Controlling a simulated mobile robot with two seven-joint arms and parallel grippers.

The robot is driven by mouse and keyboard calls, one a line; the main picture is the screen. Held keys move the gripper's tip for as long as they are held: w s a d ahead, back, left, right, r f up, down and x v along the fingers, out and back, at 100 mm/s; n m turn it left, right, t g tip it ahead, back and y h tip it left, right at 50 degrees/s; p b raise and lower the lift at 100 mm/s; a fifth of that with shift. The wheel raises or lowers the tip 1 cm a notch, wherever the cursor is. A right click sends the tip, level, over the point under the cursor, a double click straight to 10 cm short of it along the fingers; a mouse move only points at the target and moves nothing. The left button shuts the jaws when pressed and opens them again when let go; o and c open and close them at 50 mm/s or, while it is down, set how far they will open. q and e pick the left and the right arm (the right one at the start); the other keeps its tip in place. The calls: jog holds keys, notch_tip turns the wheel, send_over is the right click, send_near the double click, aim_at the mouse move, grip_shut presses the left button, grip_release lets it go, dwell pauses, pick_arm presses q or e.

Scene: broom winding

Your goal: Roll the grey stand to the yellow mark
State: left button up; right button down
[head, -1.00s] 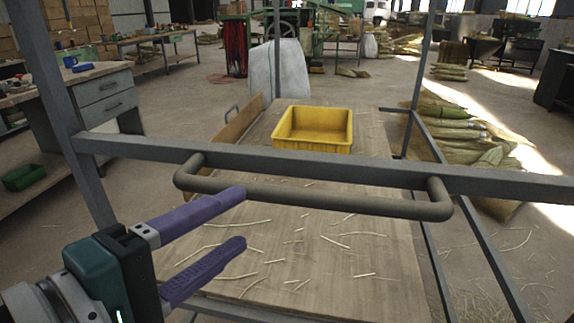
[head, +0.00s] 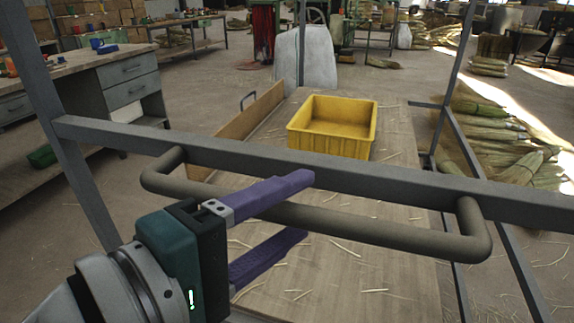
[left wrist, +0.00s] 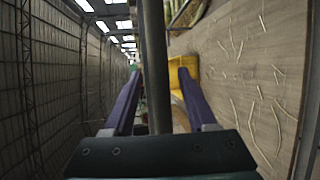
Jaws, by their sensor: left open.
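The grey stand is a metal frame (head: 345,182) with a wooden deck (head: 400,262) and a brown-grey bar handle (head: 365,224) on its near side. My left gripper (head: 306,206) has purple fingers and is open at the left half of the handle. One finger is above the bar and one below. In the left wrist view the bar (left wrist: 153,60) runs between the two spread fingers (left wrist: 159,75), with a gap on each side. My right gripper is not in view. I see no yellow mark on the floor; the stand hides part of the floor.
A yellow crate (head: 331,129) sits on the deck, with straw pieces scattered near it. A workbench with drawers (head: 133,87) stands left. A white sack (head: 306,60) is beyond the deck. Broom bundles (head: 490,135) lie right of the stand. Open floor shows between bench and stand.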

pick_arm(q)
jog(key=shift+w, duration=0.1)
grip_shut()
dwell(0.4)
dwell(1.0)
